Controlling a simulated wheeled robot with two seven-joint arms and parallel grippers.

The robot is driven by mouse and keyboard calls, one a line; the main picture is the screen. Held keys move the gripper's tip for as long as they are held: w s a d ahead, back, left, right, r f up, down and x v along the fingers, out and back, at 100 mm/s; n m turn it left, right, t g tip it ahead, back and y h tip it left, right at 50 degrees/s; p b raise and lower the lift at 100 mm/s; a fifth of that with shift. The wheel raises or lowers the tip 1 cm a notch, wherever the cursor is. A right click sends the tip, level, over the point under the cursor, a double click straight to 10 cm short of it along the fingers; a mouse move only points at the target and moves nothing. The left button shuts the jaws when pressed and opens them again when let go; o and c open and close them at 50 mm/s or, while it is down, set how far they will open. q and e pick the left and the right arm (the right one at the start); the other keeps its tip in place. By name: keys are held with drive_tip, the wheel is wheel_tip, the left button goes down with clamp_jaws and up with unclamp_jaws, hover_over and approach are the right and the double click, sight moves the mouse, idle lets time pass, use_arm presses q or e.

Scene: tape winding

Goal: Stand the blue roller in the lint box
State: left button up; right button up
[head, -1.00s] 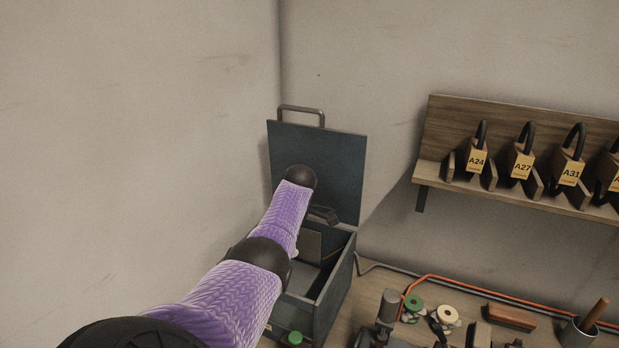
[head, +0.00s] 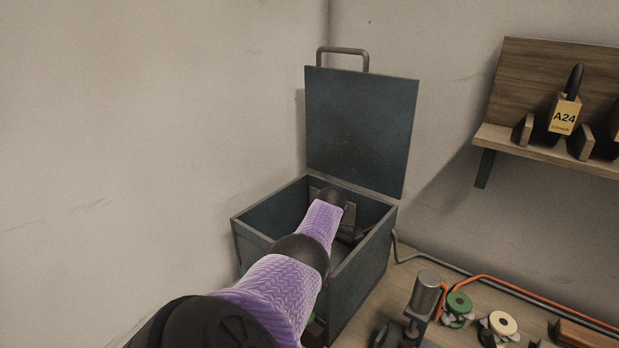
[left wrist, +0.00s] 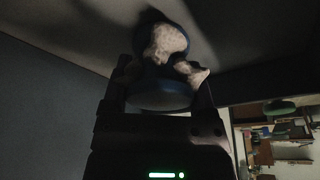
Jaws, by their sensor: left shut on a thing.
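The lint box (head: 360,277) is a dark blue-grey metal box at the corner of the bench, its lid (head: 360,130) standing open against the wall. My left arm reaches over the near rim, and my left gripper (head: 350,228) is down inside the box, partly hidden by the arm. In the left wrist view, my left gripper (left wrist: 165,88) is shut on the blue roller (left wrist: 160,97), a dark blue spool with pale lint on it. The roller is close to a grey box surface; I cannot tell if it touches. My right gripper is not in view.
Right of the box on the wooden bench stand a grey cylinder (head: 427,292), a green spool (head: 459,304) and a cream spool (head: 502,325). An orange cable (head: 530,296) runs along the back.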

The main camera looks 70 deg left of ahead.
use_arm(q)
drive_tip(key=shift+f, duration=0.2)
drive_tip(key=o, duration=1.2)
drive_tip(key=shift+c, duration=0.2)
drive_tip(key=shift+r, duration=0.45)
drive_tip(key=p+v, duration=0.4)
drive_tip(key=v, duration=0.7)
drive_tip(key=shift+r+p, duration=0.3)
drive_tip(key=shift+w, duration=0.15)
